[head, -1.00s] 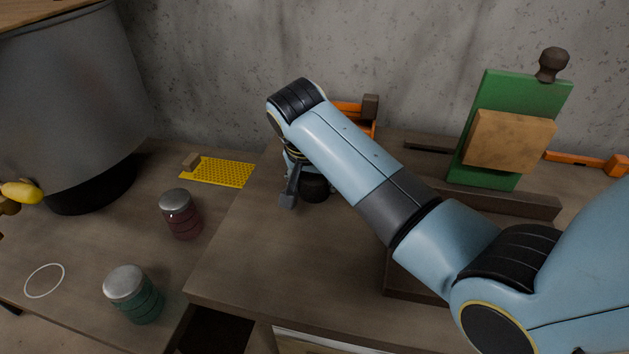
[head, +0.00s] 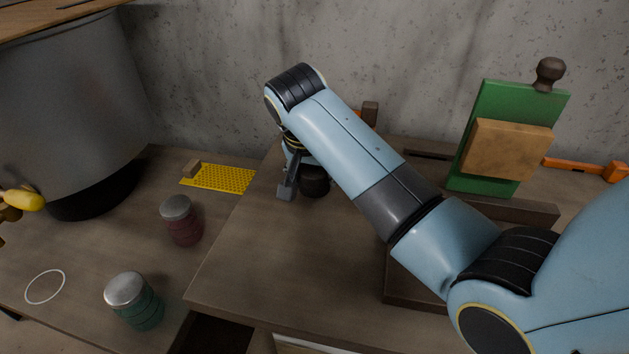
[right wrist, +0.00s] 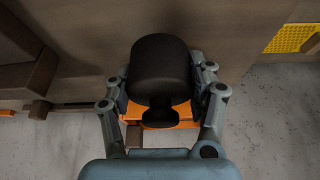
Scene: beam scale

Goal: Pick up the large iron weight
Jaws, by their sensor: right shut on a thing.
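The large iron weight is a dark, nearly black cylinder with a narrower knob. It shows in the right wrist view (right wrist: 160,72) between the two fingers, and partly in the head view (head: 315,183) under my right forearm. My right gripper (right wrist: 162,88) is shut on the weight, with one finger on each side of it. In the head view the same gripper (head: 300,186) is mostly hidden behind my arm; one grey finger shows left of the weight. The gap between weight and tabletop is hard to judge. My left gripper is in neither view.
A green board (head: 487,185) with a wooden block (head: 507,147) stands on the right. A large grey pot (head: 65,110), a red jar (head: 182,222), a green jar (head: 134,300) and a yellow perforated mat (head: 222,179) are on the left. The front tabletop (head: 290,265) is clear.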

